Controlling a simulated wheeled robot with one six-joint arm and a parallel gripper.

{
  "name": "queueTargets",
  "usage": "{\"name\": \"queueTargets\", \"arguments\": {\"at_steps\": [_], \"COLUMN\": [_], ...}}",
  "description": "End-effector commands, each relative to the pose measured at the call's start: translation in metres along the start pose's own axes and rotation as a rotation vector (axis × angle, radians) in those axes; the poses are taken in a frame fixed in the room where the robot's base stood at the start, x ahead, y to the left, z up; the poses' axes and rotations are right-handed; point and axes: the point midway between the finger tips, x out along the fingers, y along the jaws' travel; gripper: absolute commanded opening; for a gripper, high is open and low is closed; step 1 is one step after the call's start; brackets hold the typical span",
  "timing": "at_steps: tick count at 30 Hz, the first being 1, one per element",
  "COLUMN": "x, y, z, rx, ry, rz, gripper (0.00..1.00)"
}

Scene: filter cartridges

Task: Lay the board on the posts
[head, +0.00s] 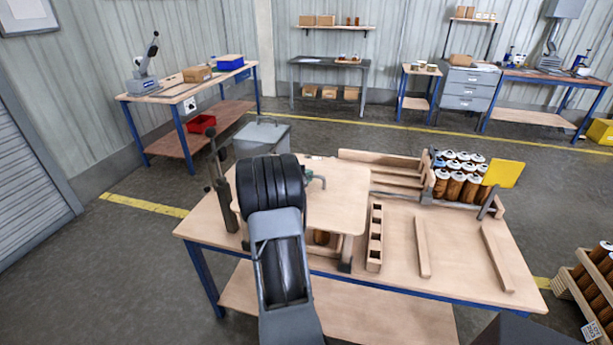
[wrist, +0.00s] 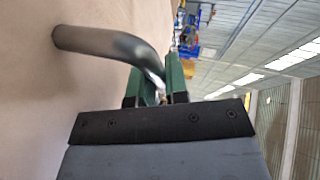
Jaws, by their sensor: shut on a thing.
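The board (head: 345,190) is a flat pale wooden panel on the left half of the workbench. In the wrist view its bare face (wrist: 40,120) fills the left side. A bent metal handle (wrist: 105,44) stands out from it. My gripper (wrist: 160,82) has its green fingers shut on the end of this handle. In the head view my dark wrist covers the board's left part and most of the gripper. I cannot tell whether the board touches the posts.
A slotted wooden rack (head: 375,238) stands just right of the board. Two wooden strips (head: 422,247) lie farther right, with bare bench between. White-capped brown cartridges (head: 455,187) and a yellow panel (head: 503,173) are at the back right. A dark upright lever (head: 222,190) stands at the left.

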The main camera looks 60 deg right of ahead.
Motion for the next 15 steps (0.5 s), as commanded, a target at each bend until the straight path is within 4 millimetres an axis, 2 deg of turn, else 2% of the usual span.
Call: {"name": "queueTargets", "arguments": {"at_steps": [1,10,15], "x": [0.0,0.0,0.0005], "y": [-0.0012,-0.0002,0.0031], "z": [0.0001,0.0,0.0], "rx": [0.0,-0.001,-0.004], "ry": [0.0,0.0,0.0], "rz": [-0.004,-0.001,0.005], "gripper": [0.15,0.44,0.44]}}
